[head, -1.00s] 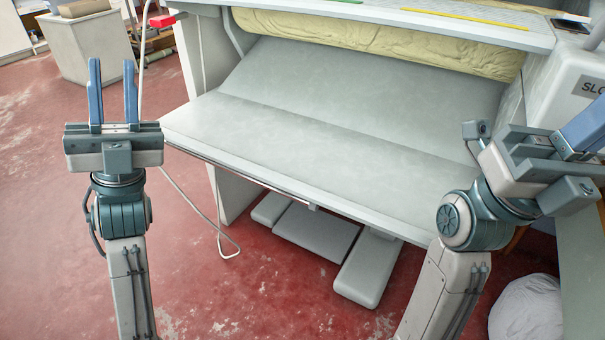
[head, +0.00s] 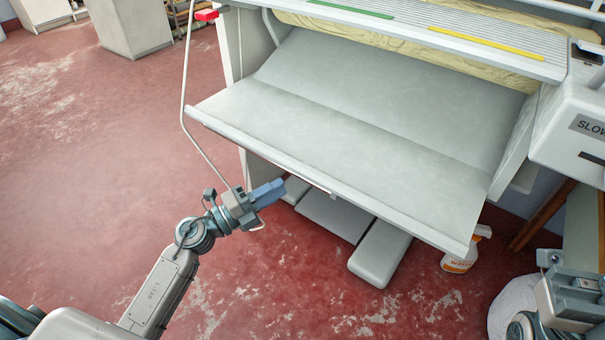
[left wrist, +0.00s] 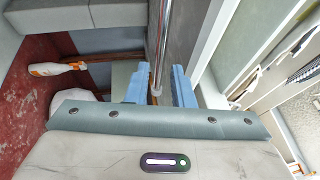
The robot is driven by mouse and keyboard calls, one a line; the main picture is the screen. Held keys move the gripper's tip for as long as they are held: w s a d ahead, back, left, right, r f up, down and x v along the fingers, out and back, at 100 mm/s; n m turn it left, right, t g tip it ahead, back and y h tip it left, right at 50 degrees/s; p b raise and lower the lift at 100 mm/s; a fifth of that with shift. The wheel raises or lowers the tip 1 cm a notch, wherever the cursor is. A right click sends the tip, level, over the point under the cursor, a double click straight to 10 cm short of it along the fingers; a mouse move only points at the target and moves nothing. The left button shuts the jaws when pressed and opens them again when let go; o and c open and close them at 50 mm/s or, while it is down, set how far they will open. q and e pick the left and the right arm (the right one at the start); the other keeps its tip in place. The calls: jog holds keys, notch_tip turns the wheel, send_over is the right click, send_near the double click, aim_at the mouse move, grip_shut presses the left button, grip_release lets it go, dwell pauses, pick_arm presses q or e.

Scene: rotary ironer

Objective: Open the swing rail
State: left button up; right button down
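The swing rail is a thin metal bar (head: 312,182) under the front edge of the ironer's grey feed board (head: 350,130). In the left wrist view it is a shiny rod (left wrist: 162,45) running down between my fingers. My left gripper (head: 270,192) is at the rail, below the board's front edge. Its two blue fingers (left wrist: 160,82) stand apart, one on each side of the rod, with gaps visible. My right gripper's body (head: 572,295) is at the lower right of the head view, away from the rail; its fingers cannot be made out.
A grey foot pedal (head: 380,255) lies under the board. A spray bottle (head: 462,250) and a white sack (head: 512,305) are on the floor at right. A pale cable (head: 205,150) hangs at the ironer's left side. The red floor at left is open.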

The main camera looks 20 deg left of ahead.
pick_arm(q)
jog(key=x, duration=0.7)
jog(key=shift+w+r, duration=0.1)
jog(key=shift+c, duration=0.4)
grip_shut()
